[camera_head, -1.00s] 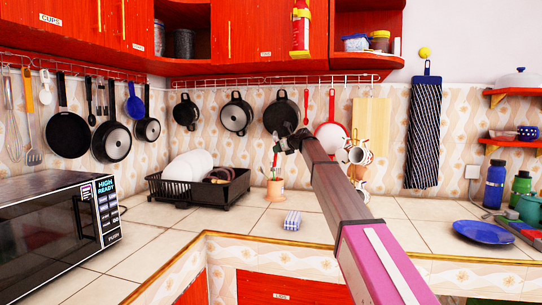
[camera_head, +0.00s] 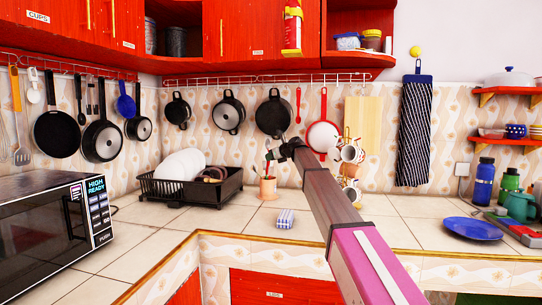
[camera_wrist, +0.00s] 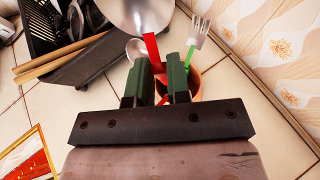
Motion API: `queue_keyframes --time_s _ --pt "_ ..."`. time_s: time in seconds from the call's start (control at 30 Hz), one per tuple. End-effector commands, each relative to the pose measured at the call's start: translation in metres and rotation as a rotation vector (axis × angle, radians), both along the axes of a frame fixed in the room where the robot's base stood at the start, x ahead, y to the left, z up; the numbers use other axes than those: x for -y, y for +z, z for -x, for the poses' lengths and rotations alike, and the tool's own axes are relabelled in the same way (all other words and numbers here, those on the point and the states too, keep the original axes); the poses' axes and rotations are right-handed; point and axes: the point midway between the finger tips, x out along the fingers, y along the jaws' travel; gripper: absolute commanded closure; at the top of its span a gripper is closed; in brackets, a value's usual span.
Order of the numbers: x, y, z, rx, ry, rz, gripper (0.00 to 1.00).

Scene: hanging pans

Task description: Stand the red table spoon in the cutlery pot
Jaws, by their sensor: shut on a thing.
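My gripper (camera_head: 272,154) is above the cutlery pot (camera_head: 267,188), a terracotta-coloured pot on the counter. In the wrist view my gripper's green fingers (camera_wrist: 160,82) are shut on the red handle of the red table spoon (camera_wrist: 151,48). Its large metal bowl shows at the top edge, close to the camera. The pot (camera_wrist: 196,88) is partly hidden behind the fingers. A green-handled fork (camera_wrist: 197,36) and a small metal spoon (camera_wrist: 137,48) show around it. I cannot tell whether the held spoon's lower end is inside the pot.
A black dish rack (camera_head: 190,190) with white plates stands left of the pot. A striped block (camera_head: 285,218) lies in front. Mugs (camera_head: 350,155) hang to the right, near my arm. Pans and a red utensil (camera_head: 298,103) hang on the wall behind.

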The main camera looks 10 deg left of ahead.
Motion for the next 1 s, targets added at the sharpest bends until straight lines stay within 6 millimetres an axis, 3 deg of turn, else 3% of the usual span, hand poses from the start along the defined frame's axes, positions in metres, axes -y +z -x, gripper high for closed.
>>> queue_keyframes --time_s 1.0 --pt "0.000 -0.051 0.000 0.001 0.000 0.001 1.00"
